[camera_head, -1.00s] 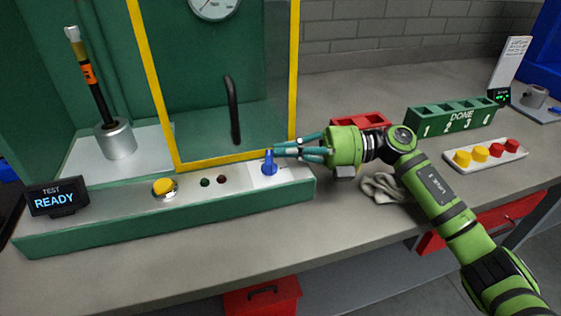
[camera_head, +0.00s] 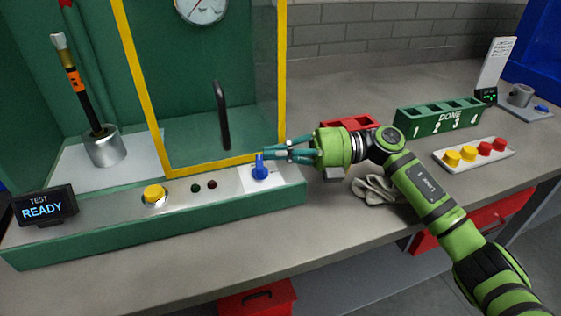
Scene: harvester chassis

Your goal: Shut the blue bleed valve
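The blue bleed valve (camera_head: 260,168) sits on a pale plate at the right end of the green test bench's front ledge. Its lever stands roughly upright in the picture, pointing away from the bench front. My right gripper (camera_head: 266,154) reaches in from the right, with its fingertips at the upper end of the lever. The fingertips look close together. They overlap the lever in the picture, and I cannot tell whether they touch it. My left gripper is out of view.
A yellow button (camera_head: 154,193) and two small lamps are on the ledge left of the valve. The yellow-framed guard (camera_head: 215,165) stands just behind.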

